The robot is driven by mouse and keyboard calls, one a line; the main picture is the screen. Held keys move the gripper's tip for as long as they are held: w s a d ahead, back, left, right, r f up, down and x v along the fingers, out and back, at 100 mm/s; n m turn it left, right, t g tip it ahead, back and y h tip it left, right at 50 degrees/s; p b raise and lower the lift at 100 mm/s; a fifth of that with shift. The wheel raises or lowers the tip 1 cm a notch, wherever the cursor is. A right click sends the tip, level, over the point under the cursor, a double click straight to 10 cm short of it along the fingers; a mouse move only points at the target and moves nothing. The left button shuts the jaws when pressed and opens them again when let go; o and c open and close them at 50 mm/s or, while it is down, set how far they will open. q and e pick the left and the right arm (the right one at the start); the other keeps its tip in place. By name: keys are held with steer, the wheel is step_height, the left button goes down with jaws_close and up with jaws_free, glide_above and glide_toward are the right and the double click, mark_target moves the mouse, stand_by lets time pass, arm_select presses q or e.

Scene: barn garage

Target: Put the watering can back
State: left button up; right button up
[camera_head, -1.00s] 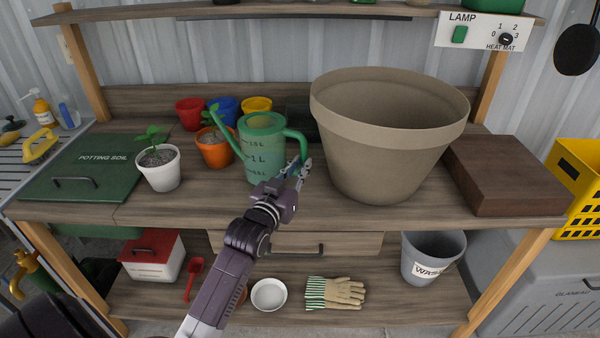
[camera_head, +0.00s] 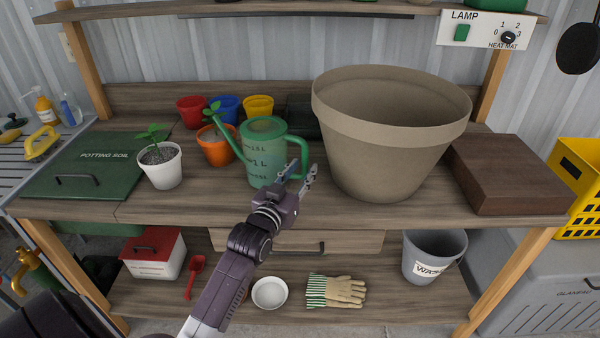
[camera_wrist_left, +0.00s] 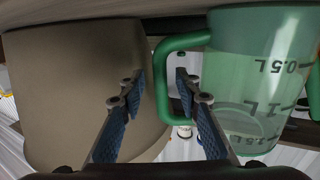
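The green watering can (camera_head: 262,165) stands upright on the workbench, with its spout to the left and its handle (camera_head: 305,158) to the right. It also shows in the left wrist view (camera_wrist_left: 250,70), upside down there. My left gripper (camera_head: 301,178) is open beside the handle, its two fingers spread apart. In the left wrist view the gripper (camera_wrist_left: 160,95) has the handle close to one finger, with a gap toward the other; I cannot tell whether they touch. My right gripper is not in view.
A large beige pot (camera_head: 385,150) stands close to the right of the can. An orange pot (camera_head: 216,148) and a white pot (camera_head: 160,168) with a seedling stand to its left. A wooden block (camera_head: 510,175) lies at right. Bare benchtop lies in front.

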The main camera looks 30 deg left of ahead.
arm_select(q)
steer(key=shift+s+r, duration=0.1)
steer(key=shift+r, duration=0.1)
steer(key=s+d+b, duration=0.1)
steer(key=s+d, duration=0.1)
steer(key=s, duration=0.9)
steer(key=shift+s, duration=0.35)
